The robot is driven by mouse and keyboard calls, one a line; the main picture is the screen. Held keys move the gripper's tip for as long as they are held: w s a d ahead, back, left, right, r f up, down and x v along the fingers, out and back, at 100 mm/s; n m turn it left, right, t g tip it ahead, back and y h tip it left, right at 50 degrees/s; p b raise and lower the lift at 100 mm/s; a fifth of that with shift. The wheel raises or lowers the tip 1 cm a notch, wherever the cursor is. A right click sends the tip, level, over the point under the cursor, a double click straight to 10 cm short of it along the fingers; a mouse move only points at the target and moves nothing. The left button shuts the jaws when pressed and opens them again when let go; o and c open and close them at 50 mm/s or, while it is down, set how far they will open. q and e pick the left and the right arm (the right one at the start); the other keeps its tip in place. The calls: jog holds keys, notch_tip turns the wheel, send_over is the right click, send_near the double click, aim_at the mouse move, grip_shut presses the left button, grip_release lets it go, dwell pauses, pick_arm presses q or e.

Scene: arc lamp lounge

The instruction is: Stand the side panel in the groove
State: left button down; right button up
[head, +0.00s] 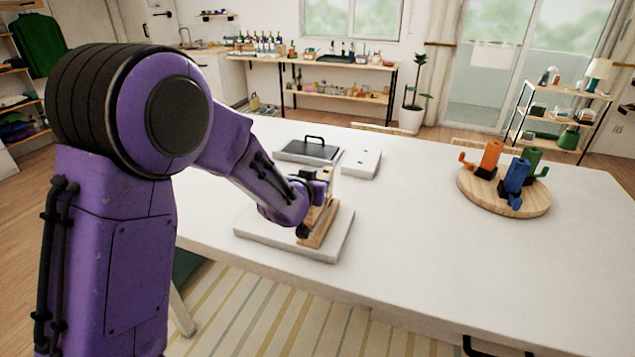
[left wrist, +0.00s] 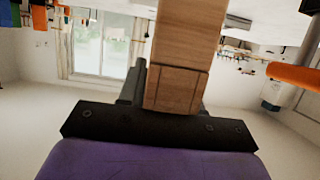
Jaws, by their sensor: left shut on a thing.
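My left gripper (head: 308,205) is over the pale slab (head: 255,236) on the table. It is shut on a wooden piece, which I take for the side panel (head: 318,228). In the head view the wood shows to the right of and below the gripper, above the slab's right part; my wrist covers some of it. In the left wrist view the panel (left wrist: 185,50) runs up from the jaws, with a seam near its lower end. I cannot make out the groove, or whether the panel touches the slab. My right gripper is in neither view.
A round wooden board (head: 510,204) at the right holds an orange clamp (head: 490,158), a blue clamp (head: 516,175) and a green clamp (head: 531,158). Behind the slab lie a dark-topped box with a handle (head: 308,151) and a white block (head: 361,163). The table's middle is clear.

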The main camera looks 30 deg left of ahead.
pick_arm(q)
jog(key=shift+r, duration=0.1)
jog(key=shift+f+b, duration=1.2)
jog(key=shift+f, duration=0.85)
jog(key=c, duration=0.7)
grip_release()
jog(key=b+v, duration=0.1)
jog(key=v, duration=0.5)
jog(key=p+v, duration=0.2)
jog(key=v, duration=0.2)
jog(key=shift+s+r+p, duration=0.1)
jog(key=shift+s+p, duration=0.2)
jog(key=shift+p, duration=0.05)
